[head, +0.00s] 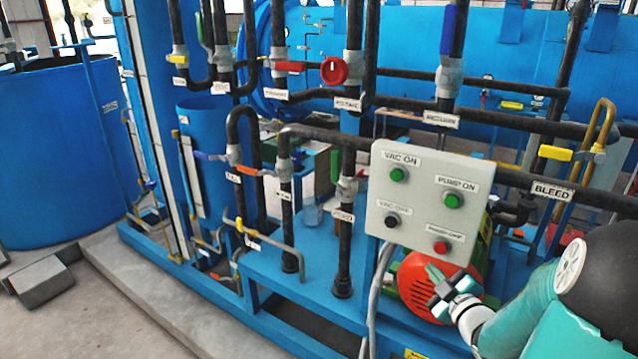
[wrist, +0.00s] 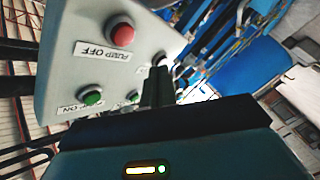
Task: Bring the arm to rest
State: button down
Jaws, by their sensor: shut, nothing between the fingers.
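My gripper (head: 446,287) is at the lower right of the head view, just below the grey control box (head: 385,152) and in front of a red round motor cover (head: 415,280). Its fingers are shut and empty. In the wrist view the shut fingers (wrist: 158,88) point up toward the box (wrist: 60,75), which appears upside down. The red PUMP OFF button (wrist: 120,33) and the green PUMP ON button (wrist: 91,95) show there. My teal arm comes in from the lower right of the head view. I cannot tell whether the fingers touch anything.
Black pipes with coloured valve handles, such as a red one (head: 334,70) and a yellow one (head: 555,153), surround the box. A blue tank (head: 55,150) stands at the left. The concrete floor (head: 110,310) at the lower left is mostly clear, except for a grey block (head: 42,284).

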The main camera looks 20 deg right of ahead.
jog(key=a+r+m+g+h, duration=0.3)
jog(key=a+r+m+g, duration=0.3)
jog(key=a, duration=0.6)
jog(key=s+a+r+m+g+y, duration=0.2)
jog(key=s+a+g+y, duration=0.3)
jog(key=s+a, duration=0.9)
jog(key=a+r, duration=0.1)
jog(key=a, duration=0.3)
jog(key=shift+s+a, duration=0.15)
jog(key=shift+s, duration=0.05)
jog(key=shift+r, duration=0.1)
